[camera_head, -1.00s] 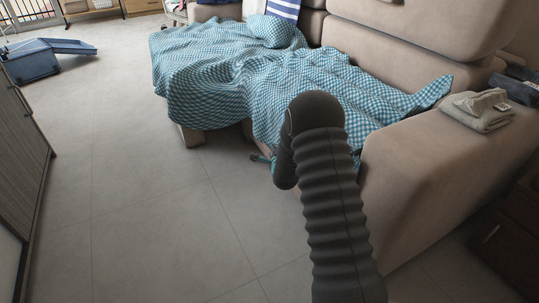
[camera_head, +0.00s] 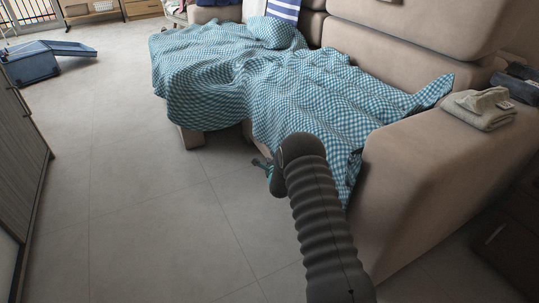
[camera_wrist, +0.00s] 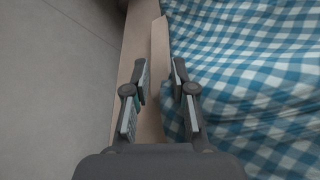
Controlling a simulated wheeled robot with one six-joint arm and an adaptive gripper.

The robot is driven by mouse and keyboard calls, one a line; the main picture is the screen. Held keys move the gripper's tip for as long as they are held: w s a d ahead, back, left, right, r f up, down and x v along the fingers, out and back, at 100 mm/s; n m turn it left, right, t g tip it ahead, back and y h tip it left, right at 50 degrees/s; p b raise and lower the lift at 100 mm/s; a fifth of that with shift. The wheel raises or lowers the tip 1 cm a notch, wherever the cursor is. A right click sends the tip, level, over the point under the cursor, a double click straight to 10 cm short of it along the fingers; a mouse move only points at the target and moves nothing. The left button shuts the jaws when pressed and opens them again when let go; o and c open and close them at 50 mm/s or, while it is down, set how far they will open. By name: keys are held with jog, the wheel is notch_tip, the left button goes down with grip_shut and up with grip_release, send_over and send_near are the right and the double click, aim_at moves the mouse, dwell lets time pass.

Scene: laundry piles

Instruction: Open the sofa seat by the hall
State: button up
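The beige sofa (camera_head: 415,185) stands on the right in the head view. A blue-and-white checkered blanket (camera_head: 300,95) covers most of its seat and hangs over the front. In the wrist view, the beige front edge of the seat (camera_wrist: 157,55) shows beside the checkered blanket (camera_wrist: 250,70). My gripper (camera_wrist: 159,80) is open, its fingers apart over that beige edge, with the right finger near or against the blanket. Contact cannot be told. In the head view my arm hides most of my gripper (camera_head: 260,164), low at the sofa front.
A striped cloth (camera_head: 284,8) lies at the back of the sofa, and a folded towel (camera_head: 480,108) on its near armrest. A blue box (camera_head: 35,65) with its lid open is far left. A cabinet (camera_head: 18,150) borders the left. The tiled floor between is clear.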

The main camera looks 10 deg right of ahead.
jog(key=shift+b+x, duration=0.4)
jog(key=shift+x, duration=2.4)
grip_shut()
